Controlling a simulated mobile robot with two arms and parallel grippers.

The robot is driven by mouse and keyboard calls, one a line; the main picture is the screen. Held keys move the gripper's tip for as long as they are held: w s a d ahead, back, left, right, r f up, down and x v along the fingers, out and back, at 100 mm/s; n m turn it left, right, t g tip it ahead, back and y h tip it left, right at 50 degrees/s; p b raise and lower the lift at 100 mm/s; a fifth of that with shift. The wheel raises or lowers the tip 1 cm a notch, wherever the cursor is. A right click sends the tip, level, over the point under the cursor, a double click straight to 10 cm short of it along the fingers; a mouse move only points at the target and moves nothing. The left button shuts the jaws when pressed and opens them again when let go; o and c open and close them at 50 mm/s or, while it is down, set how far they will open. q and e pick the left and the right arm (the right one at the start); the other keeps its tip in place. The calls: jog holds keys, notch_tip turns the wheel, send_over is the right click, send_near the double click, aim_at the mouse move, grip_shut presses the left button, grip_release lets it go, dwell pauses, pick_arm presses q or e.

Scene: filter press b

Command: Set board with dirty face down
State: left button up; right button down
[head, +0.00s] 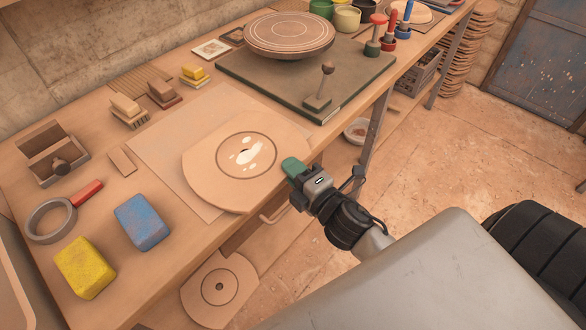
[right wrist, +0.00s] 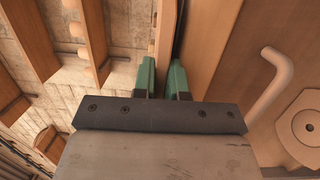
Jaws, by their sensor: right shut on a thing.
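The board (head: 215,170) is a flat tan wooden disc with cut-off sides. Its upward face shows a dark ring with white smears inside, so the dirty face is up. It is over the front part of a pale mat (head: 160,135) and juts past the bench's front edge. I cannot tell whether it rests on the mat or is slightly raised. My right gripper (head: 292,168) is shut on the board's right edge; in the right wrist view the board (right wrist: 165,45) shows edge-on between the green fingers (right wrist: 162,78). My left gripper is not in view.
A yellow sponge (head: 85,267), a blue sponge (head: 142,222) and a grey ring with a red handle (head: 50,220) lie on the bench left of the board. Small brushes and blocks stand behind. A turntable (head: 290,36) is at the back. Another board (head: 218,288) lies below the bench.

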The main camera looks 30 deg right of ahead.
jog(key=c, duration=1.3)
grip_release()
jog(key=shift+s+f+g, duration=0.25)
jog(key=shift+f+g, duration=0.05)
jog(key=shift+f, duration=0.75)
jog(key=shift+s+f+b, duration=0.25)
jog(key=shift+s+b, duration=0.05)
jog(key=shift+s, duration=0.25)
jog(key=shift+o, duration=1)
jog(key=s+d+r+b, duration=0.1)
jog(key=s, duration=0.6)
jog(key=shift+s+d+r, duration=0.25)
jog(key=shift+s+d, duration=0.05)
jog(key=shift+d, duration=0.05)
jog(key=shift+s+d+r+b, duration=0.15)
jog(key=shift+s+r+b, duration=0.2)
jog(key=shift+s, duration=0.45)
